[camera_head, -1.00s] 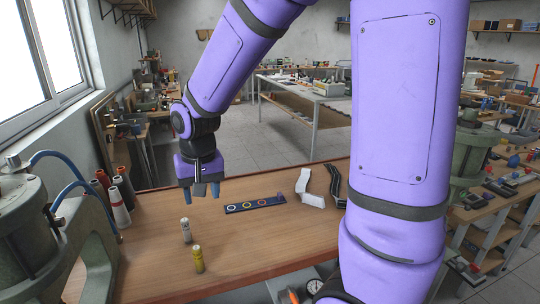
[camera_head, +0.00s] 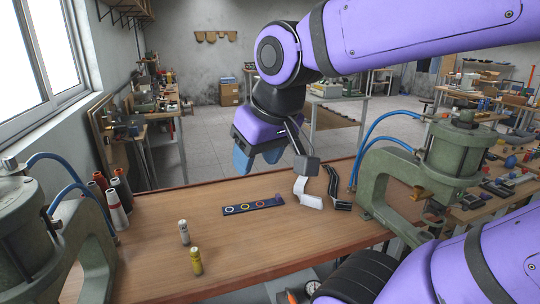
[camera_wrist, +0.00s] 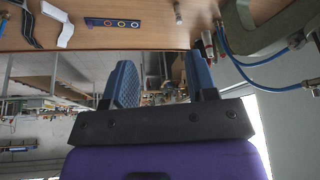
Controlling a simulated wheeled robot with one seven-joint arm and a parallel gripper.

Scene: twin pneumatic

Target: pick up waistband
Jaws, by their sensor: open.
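Two bent strips lie side by side on the wooden table: a white strip (camera_head: 309,193) and a black strip (camera_head: 334,187) with light marks to its right. I cannot tell for sure which one is the waistband. In the wrist view the white strip (camera_wrist: 62,26) and the black strip (camera_wrist: 30,27) show at the top left, away from my fingers. My gripper (camera_head: 257,161), with blue fingers, is open and empty above the far part of the table, left of both strips. The fingers (camera_wrist: 161,82) are wide apart in the wrist view.
A dark bar with coloured rings (camera_head: 252,205) lies mid-table. A silver cylinder (camera_head: 184,232) and a yellow one (camera_head: 196,261) stand nearer. Green presses flank the table, left (camera_head: 20,225) and right (camera_head: 448,160). Thread cones (camera_head: 115,207) stand at the left. The front middle is clear.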

